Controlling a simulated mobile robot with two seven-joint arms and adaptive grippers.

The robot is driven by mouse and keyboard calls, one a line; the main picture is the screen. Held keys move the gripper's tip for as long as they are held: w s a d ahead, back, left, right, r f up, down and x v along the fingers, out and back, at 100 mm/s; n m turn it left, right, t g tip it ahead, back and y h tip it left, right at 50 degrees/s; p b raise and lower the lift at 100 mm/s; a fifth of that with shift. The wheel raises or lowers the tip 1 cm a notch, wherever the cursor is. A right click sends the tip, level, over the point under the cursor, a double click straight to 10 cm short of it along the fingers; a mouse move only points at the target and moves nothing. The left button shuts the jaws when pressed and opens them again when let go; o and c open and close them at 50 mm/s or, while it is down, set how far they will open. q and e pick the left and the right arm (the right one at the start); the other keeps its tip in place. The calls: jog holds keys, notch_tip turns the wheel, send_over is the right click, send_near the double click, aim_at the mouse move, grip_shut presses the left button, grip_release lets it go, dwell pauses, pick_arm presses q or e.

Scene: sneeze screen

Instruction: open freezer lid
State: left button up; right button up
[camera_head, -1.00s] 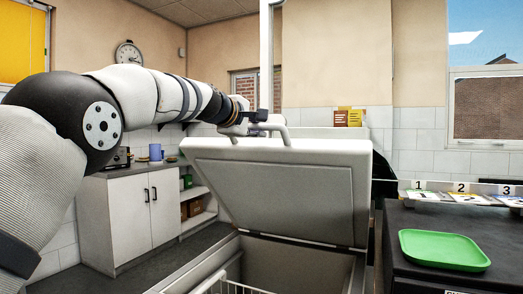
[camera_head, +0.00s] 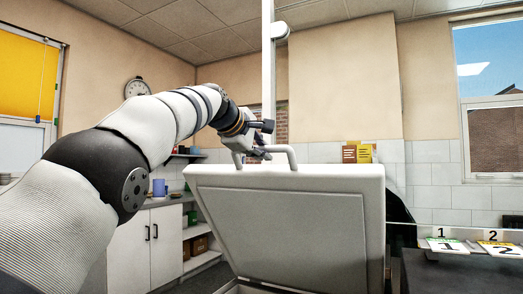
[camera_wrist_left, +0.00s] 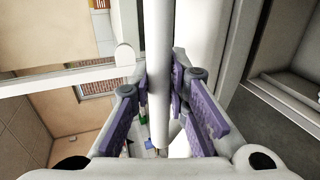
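The freezer lid (camera_head: 290,225) is a thick pale grey panel, raised and standing steeply in the head view. Its light handle (camera_head: 291,155) runs along the top edge. My left gripper (camera_head: 257,143) is at the left part of this handle. In the left wrist view the purple-padded fingers of the gripper (camera_wrist_left: 160,88) lie on both sides of the white handle bar (camera_wrist_left: 158,40), close against it. The freezer body is almost all below the head view; only a bit of rim (camera_head: 232,289) shows. My right gripper is not in view.
A white post (camera_head: 268,70) rises behind the gripper. A white cabinet (camera_head: 150,240) with a blue mug (camera_head: 159,187) stands at the left. At the right is a dark counter (camera_head: 440,275) with numbered cards (camera_head: 447,246). Yellow and brown boxes (camera_head: 358,153) stand behind the lid.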

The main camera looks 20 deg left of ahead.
pick_arm(q)
jog(key=o, duration=0.4)
jog(key=shift+w+a+f, duration=0.1)
jog(key=shift+w+f, duration=0.15)
jog(key=shift+f, duration=0.05)
jog(key=shift+r, duration=0.15)
jog(key=shift+s+r, duration=0.1)
jog(key=shift+s, duration=0.1)
jog(key=shift+v, duration=3.55)
